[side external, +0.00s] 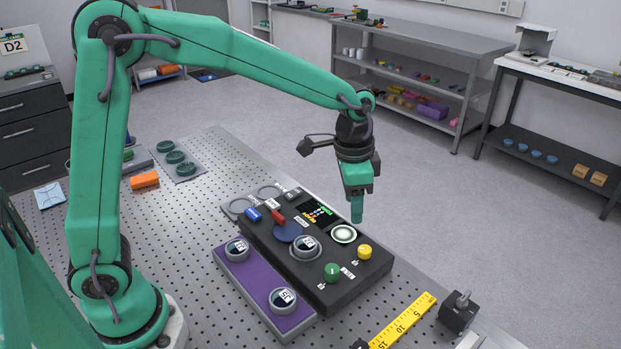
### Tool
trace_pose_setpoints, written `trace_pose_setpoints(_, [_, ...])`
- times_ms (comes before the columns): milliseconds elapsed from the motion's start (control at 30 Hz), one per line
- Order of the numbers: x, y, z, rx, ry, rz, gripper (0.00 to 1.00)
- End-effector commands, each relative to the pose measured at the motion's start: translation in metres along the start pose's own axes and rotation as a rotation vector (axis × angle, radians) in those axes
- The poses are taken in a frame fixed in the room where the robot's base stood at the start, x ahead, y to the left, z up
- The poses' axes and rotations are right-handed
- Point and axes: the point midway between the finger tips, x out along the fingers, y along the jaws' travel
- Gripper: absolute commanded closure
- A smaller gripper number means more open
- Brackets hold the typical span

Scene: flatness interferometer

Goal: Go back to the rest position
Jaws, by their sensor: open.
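My green arm reaches from the left over the perforated table. My gripper (357,208) points straight down above the right rear part of the black interferometer box (345,291). It is open and looks empty, and its fingers overlap each other from this side. The tips appear above or just behind the round lit window (344,233); the exact height cannot be told. The box top also carries a small screen (315,213), a grey ring with a disc (306,247), a green knob (332,272) and a yellow knob (365,251).
A purple tray (240,282) with two ringed discs lies left of the box. A yellow ruler (403,320) and a dark block (458,311) are at the front right. An orange block (145,180) and a plate of green discs (175,158) lie behind.

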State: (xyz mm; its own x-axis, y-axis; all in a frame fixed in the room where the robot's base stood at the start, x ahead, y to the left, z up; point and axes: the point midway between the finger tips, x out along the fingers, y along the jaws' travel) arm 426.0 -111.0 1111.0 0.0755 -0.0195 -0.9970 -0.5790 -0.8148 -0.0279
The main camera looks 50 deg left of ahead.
Motion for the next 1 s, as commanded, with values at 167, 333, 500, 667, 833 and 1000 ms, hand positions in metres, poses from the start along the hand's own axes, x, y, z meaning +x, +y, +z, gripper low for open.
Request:
trace_pose_setpoints(167, [-0.031,-0.005,0.030,-0.083,0.055,-0.024,0.51])
trace_pose_setpoints(333, [-0.054,-0.006,0.059,-0.162,0.104,-0.044,0.51])
trace_pose_setpoints(500, [-0.073,-0.004,0.088,-0.239,0.153,-0.063,0.51])
trace_pose_setpoints(667, [-0.086,-0.001,0.117,-0.312,0.201,-0.081,0.51])
trace_pose_setpoints(833, [-0.095,0.004,0.146,-0.389,0.251,-0.100,0.51])
trace_pose_setpoints(1000, [-0.099,0.010,0.175,-0.465,0.302,-0.117,0.51])
